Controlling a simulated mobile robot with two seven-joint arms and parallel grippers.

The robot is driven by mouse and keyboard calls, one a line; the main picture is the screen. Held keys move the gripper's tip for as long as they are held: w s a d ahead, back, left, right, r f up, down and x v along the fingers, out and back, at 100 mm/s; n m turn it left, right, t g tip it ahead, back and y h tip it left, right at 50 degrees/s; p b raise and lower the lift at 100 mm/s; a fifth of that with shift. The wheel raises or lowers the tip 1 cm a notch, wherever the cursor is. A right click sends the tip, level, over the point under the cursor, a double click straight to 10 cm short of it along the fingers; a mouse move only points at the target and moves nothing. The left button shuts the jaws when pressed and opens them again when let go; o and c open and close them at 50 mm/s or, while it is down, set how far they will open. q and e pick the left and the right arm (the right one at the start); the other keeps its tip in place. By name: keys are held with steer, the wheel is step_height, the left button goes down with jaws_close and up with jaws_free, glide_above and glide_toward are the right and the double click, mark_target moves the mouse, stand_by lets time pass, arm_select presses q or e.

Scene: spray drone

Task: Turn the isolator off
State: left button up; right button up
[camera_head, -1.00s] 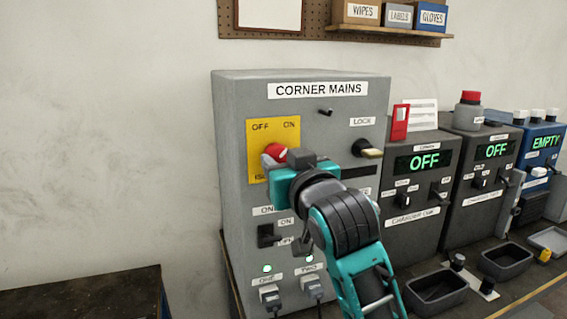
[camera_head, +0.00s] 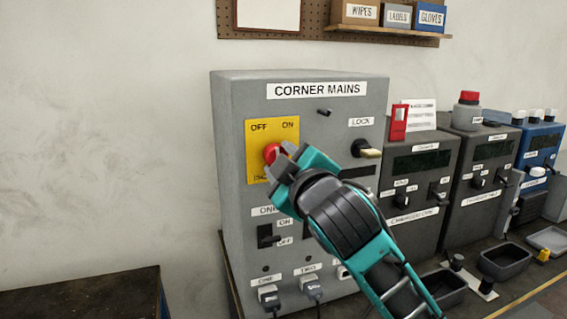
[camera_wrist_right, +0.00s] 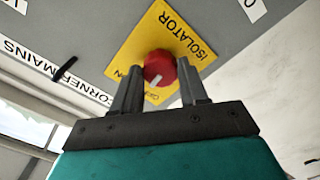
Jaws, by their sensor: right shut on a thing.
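The grey CORNER MAINS cabinet (camera_head: 230,190) carries a yellow isolator plate (camera_head: 258,140) marked OFF at left and ON at right. Its red knob (camera_head: 271,152) is partly hidden by my right gripper (camera_head: 280,160) in the head view. In the right wrist view, the knob (camera_wrist_right: 160,66) sits between the two fingers of my right gripper (camera_wrist_right: 158,78), which is shut on it. The knob's white mark points down in that view, towards lettering partly hidden by the gripper. The cabinet's small lamps look dark. My left gripper is out of view.
A black and brass LOCK piece (camera_head: 366,150) and a small black peg (camera_head: 324,112) stick out of the cabinet near my right arm. Grey chargers (camera_head: 425,205) with dark displays stand to the right. Black trays (camera_head: 505,262) lie on the bench.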

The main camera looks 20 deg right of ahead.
steer(key=shift+r+n, duration=0.2)
steer(key=shift+n, duration=3.5)
steer(key=o, duration=1.1)
steer(key=shift+c, duration=0.2)
steer(key=shift+f, duration=0.1)
